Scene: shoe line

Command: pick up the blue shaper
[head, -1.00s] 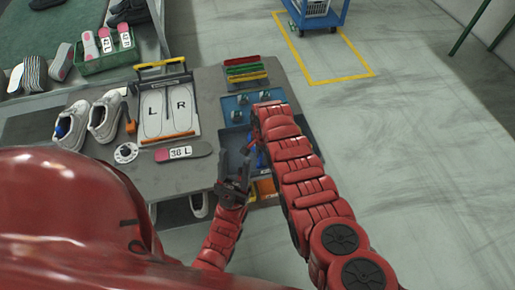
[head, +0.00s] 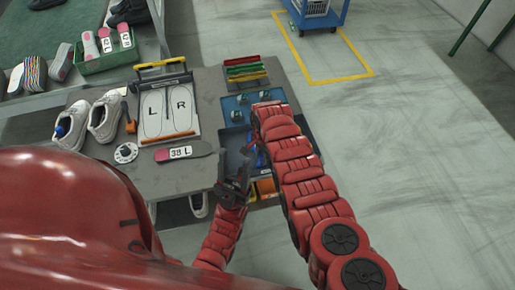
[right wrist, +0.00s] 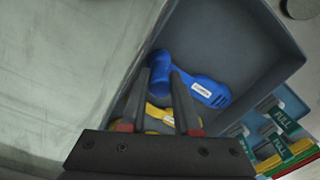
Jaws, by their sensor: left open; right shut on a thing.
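The blue shaper (right wrist: 206,88), with a white label on its wide end, is in the grey bin (right wrist: 262,35) in the right wrist view. My right gripper (right wrist: 160,72) has its two fingers on either side of the shaper's rounded end and is shut on it. A yellow shaper (right wrist: 157,115) lies below the blue one, partly behind my fingers. My left gripper (head: 236,172) is open and empty beside the bin's left side.
The table holds white shoes (head: 105,117), one with a blue piece inside, an L/R board (head: 167,107) and a 38 L insole (head: 184,151). A blue tray (head: 232,103) and coloured strips (head: 245,70) lie beyond the bin. Floor to the right is clear.

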